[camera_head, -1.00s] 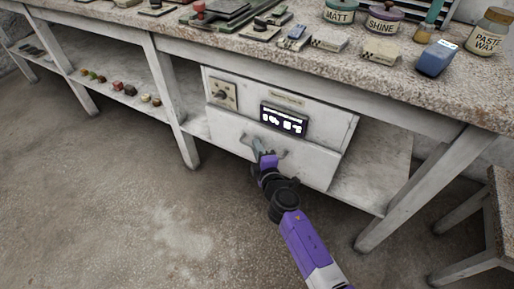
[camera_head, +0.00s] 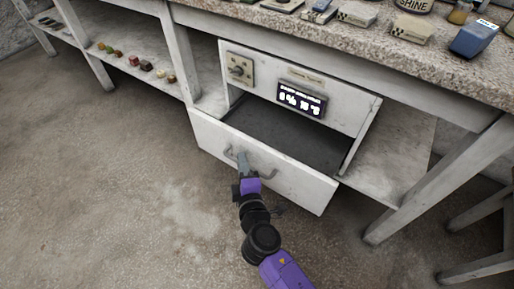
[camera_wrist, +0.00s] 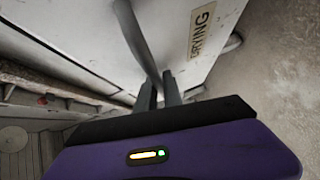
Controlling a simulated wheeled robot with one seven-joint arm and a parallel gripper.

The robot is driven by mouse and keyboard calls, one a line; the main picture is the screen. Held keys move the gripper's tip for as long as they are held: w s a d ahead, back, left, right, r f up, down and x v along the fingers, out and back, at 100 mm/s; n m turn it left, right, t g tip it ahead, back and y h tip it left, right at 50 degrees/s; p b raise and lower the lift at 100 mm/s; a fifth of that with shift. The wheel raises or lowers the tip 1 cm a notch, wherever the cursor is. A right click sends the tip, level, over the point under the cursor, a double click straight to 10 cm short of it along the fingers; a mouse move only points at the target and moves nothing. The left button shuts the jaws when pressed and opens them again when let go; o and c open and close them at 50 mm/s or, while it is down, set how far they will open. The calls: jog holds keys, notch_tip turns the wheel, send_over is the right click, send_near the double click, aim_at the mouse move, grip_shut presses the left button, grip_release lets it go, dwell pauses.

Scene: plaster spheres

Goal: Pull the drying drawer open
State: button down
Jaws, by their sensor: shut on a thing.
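The drying drawer (camera_head: 290,187) is a white drawer under the workbench. It stands well out from its cabinet, and its dark inside floor (camera_head: 290,140) shows bare and empty in the head view. My gripper (camera_head: 242,158) is shut on the drawer's grey bar handle (camera_head: 264,171). In the wrist view, my gripper's fingers (camera_wrist: 160,92) close around the handle (camera_wrist: 140,40), beside a label reading DRYING (camera_wrist: 203,28) on the drawer front.
The cabinet face above the drawer has a knob panel (camera_head: 239,70) and a lit display (camera_head: 301,99). Small coloured pieces (camera_head: 133,61) lie on the left shelf. A bench leg (camera_head: 430,180) and a stool (camera_head: 482,245) stand to the right. The floor at left is clear.

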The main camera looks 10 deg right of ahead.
jog(key=s+a+b, duration=0.1)
jog(key=s+a, duration=0.4)
jog(key=shift+s, duration=0.15)
jog(key=shift+a+f, duration=0.1)
jog(key=c, duration=1.8)
grip_release()
jog(key=shift+o, duration=0.2)
jog(key=s+r+p, duration=0.1)
jog(key=s, duration=0.6)
jog(key=shift+s+r, duration=0.15)
jog(key=shift+s, duration=0.2)
